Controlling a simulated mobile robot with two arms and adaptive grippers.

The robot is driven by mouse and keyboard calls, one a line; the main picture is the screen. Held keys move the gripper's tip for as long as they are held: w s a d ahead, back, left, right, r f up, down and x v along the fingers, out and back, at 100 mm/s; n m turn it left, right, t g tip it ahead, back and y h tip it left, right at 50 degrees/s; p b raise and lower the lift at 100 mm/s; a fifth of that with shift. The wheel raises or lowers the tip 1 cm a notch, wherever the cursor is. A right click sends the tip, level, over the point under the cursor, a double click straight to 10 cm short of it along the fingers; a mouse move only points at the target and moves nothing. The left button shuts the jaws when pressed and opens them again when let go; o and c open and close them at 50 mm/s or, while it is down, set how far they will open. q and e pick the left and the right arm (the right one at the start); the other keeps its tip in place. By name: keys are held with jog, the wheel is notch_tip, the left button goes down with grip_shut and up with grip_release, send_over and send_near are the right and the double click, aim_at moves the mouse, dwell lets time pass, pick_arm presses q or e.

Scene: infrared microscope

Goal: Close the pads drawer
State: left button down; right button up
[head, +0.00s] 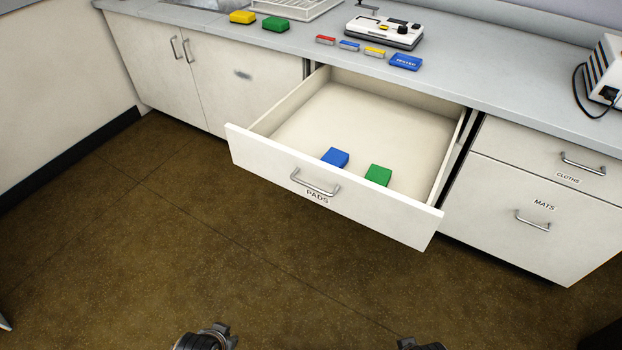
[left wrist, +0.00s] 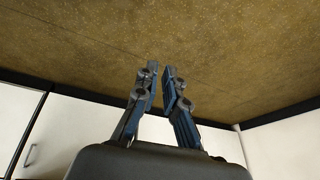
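The pads drawer (head: 275,163) is pulled far out from the counter in the head view. Its white front carries a metal bar handle (head: 314,184) and the label PADS. A blue pad (head: 335,157) and a green pad (head: 377,175) lie inside, near the front panel. My left gripper (left wrist: 161,72) points over the brown floor in the left wrist view, with a narrow gap between its fingers and nothing in it. In the head view, part of my left arm (head: 206,338) and part of my right arm (head: 421,345) show at the bottom edge, both well apart from the drawer.
The grey countertop (head: 465,85) holds a yellow and a green block, several small coloured items and a white device (head: 384,32). Closed CLOTHS (head: 540,150) and MATS (head: 530,215) drawers are to the right. The floor (head: 180,245) before the drawer is clear.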

pick_arm(q)
jog(key=w+d+r+m+t, duration=0.1)
jog(key=w+r+m+t, duration=0.5)
jog(key=w+r, duration=0.4)
jog(key=m+t+h, duration=0.5)
jog(key=m+h, duration=0.4)
jog(key=m, duration=0.6)
send_near(312, 167)
jog(key=x, duration=0.5)
jog(key=shift+w+d, duration=0.15)
jog(key=shift+w, duration=0.1)
jog(key=shift+x, duration=0.75)
pick_arm(e)
jog(key=shift+w+r, duration=0.2)
jog(key=shift+r, duration=0.55)
pick_arm(q)
jog(key=shift+d+b, duration=0.1)
jog(key=shift+b, duration=0.2)
